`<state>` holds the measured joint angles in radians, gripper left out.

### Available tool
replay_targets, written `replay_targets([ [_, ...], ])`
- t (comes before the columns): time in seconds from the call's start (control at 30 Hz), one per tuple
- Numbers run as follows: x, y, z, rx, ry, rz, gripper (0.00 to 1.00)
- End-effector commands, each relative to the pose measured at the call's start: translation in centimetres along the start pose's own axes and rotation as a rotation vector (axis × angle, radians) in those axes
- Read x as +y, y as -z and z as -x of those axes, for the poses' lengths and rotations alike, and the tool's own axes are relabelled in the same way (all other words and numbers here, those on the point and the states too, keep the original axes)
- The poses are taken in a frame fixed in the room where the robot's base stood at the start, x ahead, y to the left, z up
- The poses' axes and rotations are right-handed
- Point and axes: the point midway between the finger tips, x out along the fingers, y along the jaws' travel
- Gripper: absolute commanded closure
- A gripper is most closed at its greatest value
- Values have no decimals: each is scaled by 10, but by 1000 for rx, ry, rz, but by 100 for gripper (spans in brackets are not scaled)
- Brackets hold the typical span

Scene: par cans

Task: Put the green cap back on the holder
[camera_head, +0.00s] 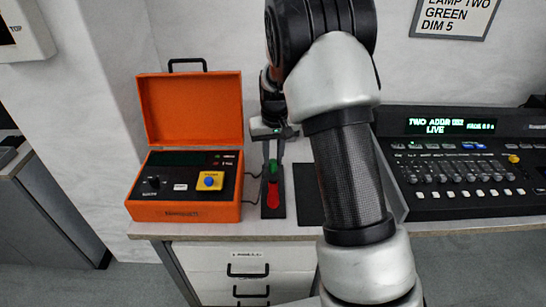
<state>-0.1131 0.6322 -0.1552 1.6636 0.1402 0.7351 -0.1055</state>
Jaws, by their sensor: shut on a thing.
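The green cap (273,167) is small and bright green. It shows at the lower end of my gripper (273,158), which points down and is shut on it. The holder (272,212) is a narrow dark strip on the counter, right of the orange case. A red cap (273,194) sits on the holder, just in front of the green cap in the picture. I cannot tell whether the green cap touches the holder or is a little above it. My arm hides part of the area to the right.
An open orange case (185,212) with a yellow and blue button stands close on the left. A dark mat (308,195) lies right of the holder, partly behind my arm. A lighting console (465,170) fills the right. Drawers (245,257) are below the counter edge.

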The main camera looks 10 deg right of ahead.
Motion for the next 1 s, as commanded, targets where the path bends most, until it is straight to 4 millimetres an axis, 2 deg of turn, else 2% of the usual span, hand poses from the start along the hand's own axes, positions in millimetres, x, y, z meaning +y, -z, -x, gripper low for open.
replay_targets([
  [1.0,0,-1,-12,0,0,0,100],
])
